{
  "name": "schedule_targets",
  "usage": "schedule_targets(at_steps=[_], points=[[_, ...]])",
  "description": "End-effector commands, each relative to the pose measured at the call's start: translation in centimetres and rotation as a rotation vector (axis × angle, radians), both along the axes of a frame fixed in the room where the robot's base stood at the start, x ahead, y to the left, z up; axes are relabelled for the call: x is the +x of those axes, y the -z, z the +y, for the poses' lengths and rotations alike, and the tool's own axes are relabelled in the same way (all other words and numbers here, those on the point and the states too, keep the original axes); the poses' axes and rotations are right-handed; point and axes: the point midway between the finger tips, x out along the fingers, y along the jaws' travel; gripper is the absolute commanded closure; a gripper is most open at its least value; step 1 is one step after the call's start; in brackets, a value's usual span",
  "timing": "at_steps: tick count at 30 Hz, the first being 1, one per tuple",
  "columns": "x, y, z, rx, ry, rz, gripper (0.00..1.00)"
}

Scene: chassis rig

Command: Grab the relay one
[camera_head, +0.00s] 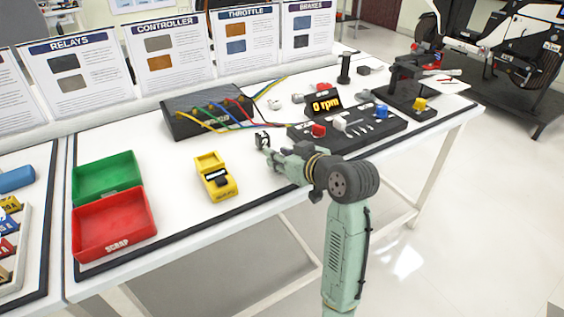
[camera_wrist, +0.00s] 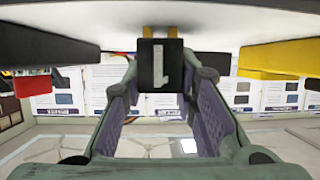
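The relay (camera_wrist: 160,68) is a small dark block with a white mark like a 1 and brass-coloured prongs. In the wrist view, which is upside down, it sits between my fingertips with its prongs toward the table. My gripper (camera_wrist: 160,75) has a fingertip close against each side of it and appears shut on it. In the head view my gripper (camera_head: 263,141) is low over the middle of the table, with the small dark relay at its tips. I cannot tell whether the prongs touch the table.
A yellow meter (camera_head: 215,178) stands left of my gripper, with green (camera_head: 105,175) and red (camera_head: 112,222) bins farther left. A black box with coloured wires (camera_head: 205,112) is behind. A dark console with an rpm display (camera_head: 325,104) is at right. Boards line the back.

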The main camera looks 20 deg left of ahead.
Motion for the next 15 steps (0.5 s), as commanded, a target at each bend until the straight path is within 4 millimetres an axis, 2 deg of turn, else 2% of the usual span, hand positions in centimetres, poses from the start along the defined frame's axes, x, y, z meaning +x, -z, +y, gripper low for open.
schedule_targets(at_steps=[1,10,15], points=[[0.0,-0.01,0.0,0.0,0.0,0.0,0.79],[0.01,-0.01,-0.01,0.0,0.0,0.0,0.99],[0.0,-0.04,-0.01,0.001,0.0,-0.001,1.0]])
